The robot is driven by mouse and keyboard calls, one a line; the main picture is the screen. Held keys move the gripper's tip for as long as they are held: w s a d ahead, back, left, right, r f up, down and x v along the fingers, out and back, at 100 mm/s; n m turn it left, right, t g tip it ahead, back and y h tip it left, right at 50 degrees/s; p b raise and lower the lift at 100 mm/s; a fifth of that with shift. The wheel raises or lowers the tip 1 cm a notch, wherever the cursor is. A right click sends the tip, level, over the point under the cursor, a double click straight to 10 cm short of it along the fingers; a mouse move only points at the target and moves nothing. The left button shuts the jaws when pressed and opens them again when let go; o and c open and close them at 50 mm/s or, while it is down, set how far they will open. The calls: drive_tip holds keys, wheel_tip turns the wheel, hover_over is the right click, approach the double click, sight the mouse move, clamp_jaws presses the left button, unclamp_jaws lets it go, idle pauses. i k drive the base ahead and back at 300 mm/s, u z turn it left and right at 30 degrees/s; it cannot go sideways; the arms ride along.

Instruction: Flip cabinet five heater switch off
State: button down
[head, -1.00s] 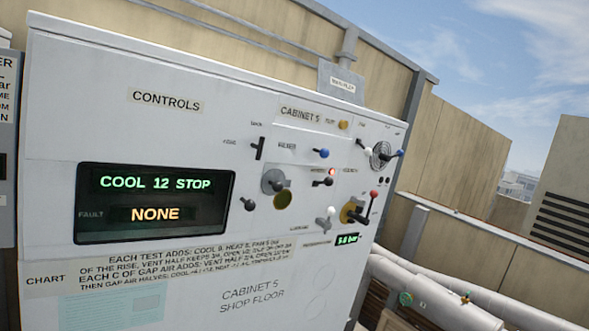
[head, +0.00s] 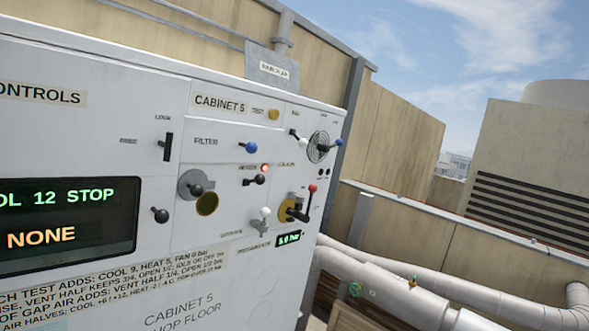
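Cabinet five (head: 170,290) is a white cabinet, tilted in the head view, with a "CABINET 5" label on its upper panel. The heater switch (head: 255,181) is a small lever with a black knob, right of the panel's middle. A red lamp (head: 264,167) glows just above it, beside a small label that seems to read "HEATER". My gripper is not in view.
Around the switch are a blue filter knob (head: 249,147), a white knob (head: 265,212), a red-tipped lever (head: 312,189) and a round fan grille (head: 319,146). The display (head: 70,222) is cut by the left edge. Large pipes (head: 390,285) run at lower right.

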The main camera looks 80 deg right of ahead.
sight(259, 179)
drive_tip(key=z, duration=1.15)
drive_tip(key=i, duration=1)
drive_tip(key=u, duration=0.05)
